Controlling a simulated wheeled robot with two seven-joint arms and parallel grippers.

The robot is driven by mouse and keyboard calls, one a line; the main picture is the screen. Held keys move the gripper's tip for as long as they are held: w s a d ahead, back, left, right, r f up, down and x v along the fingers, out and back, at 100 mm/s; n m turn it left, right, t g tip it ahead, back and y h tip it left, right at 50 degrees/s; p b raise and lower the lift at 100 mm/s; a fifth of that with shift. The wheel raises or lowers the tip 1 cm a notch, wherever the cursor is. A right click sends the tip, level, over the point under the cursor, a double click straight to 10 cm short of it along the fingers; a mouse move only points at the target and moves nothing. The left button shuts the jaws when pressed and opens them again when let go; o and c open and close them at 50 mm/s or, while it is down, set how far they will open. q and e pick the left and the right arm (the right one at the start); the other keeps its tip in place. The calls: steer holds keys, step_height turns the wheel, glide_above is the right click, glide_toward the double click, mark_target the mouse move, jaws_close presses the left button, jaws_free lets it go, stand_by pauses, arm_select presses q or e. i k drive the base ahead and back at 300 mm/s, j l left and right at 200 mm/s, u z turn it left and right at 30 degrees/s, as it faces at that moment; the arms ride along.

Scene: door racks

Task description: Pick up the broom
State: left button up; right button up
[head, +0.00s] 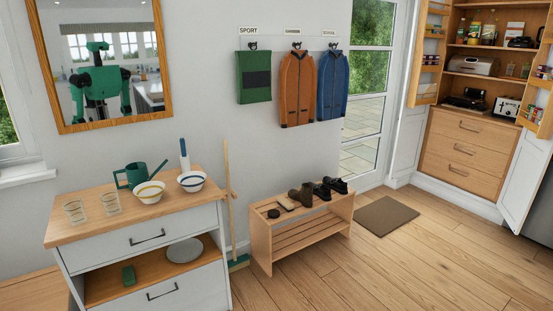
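The broom (229,188) has a thin light wooden handle and a green head (238,263). It stands almost upright against the white wall, with its head down on the wooden floor. It is between the chest of drawers and the shoe bench, and its lower handle passes close to the bench's left side. Neither of my grippers shows directly in the head view. My green body appears only as a small reflection in the wall mirror (100,60), too small to tell the gripper states.
The chest of drawers (75,235) at left bears bowls, glasses and a watering can (140,176). The shoe bench (262,243) holds shoes. A doormat (387,216) lies before the glass door. The floor at front right is clear.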

mark_target(236, 264)
steer(key=i, duration=2.05)
